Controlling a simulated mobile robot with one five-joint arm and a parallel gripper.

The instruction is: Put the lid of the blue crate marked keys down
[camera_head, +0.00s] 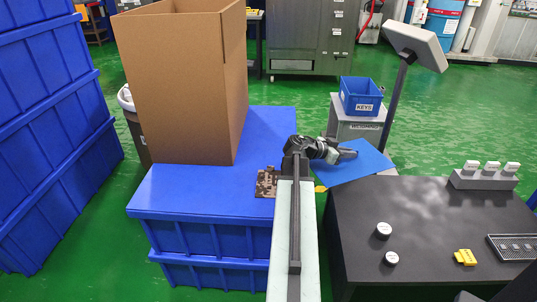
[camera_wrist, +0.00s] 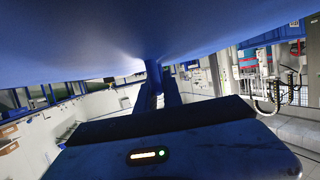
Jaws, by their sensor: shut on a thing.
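The blue crate marked KEYS (camera_head: 350,103) stands upright and open-topped on a grey box-like stand in the head view. Its inside shows and no lid lies on it. My gripper (camera_head: 346,154) is shut on a flat blue lid (camera_head: 360,168), held in front of the crate and apart from it, near the dark table's far left corner. In the wrist view the lid (camera_wrist: 80,40) fills the top of the picture, and my gripper (camera_wrist: 158,80) is shut at its stem-like grip. The fingertips are partly hidden.
The grey stand (camera_head: 352,129) has a partly readable label. A pole with a grey display (camera_head: 416,46) rises right of the crate. The dark table (camera_head: 430,225) bears small white-topped items and a yellow piece. A tall cardboard box (camera_head: 185,90) stands on large blue crates at left.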

